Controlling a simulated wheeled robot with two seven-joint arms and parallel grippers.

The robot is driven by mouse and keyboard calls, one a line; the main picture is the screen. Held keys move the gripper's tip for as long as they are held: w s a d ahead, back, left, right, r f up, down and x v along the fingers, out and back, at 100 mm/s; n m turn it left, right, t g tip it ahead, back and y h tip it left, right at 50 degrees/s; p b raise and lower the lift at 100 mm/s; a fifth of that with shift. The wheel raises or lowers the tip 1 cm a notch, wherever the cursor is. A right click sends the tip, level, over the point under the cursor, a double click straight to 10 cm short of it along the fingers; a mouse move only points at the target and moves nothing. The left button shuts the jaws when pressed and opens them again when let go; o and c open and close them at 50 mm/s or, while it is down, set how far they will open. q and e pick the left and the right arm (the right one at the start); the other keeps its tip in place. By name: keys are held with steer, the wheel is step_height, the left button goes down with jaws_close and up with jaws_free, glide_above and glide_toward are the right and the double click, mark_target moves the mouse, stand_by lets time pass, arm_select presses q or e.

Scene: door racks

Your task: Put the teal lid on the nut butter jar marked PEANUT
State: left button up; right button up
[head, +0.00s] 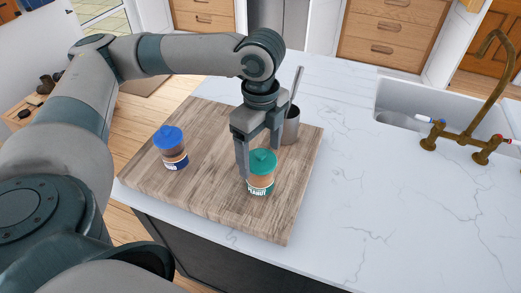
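The nut butter jar marked PEANUT (260,188) stands upright on the wooden board, with brown contents and a teal label. The teal lid (262,164), with a raised knob, is at the top of this jar; I cannot tell whether it is fully seated. My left gripper (260,160) points down over the jar with its fingers spread wide. One finger is at the left side of the lid and jar; the other is behind the lid at the right, its tip partly hidden. Contact is unclear. My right gripper is not in view.
A second jar (174,159) with a blue lid (168,138) stands left on the wooden board (215,207). A metal cup (291,128) holding a utensil stands close behind my gripper. The white counter (350,170) is clear towards the sink (405,100) and brass tap (465,138).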

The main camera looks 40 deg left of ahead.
mark_target(261, 152)
arm_select(q)
steer(key=shift+r, duration=0.65)
step_height(261, 152, up, 12)
steer(key=b, duration=0.1)
steer(key=shift+b, duration=0.4)
stand_by(0.3)
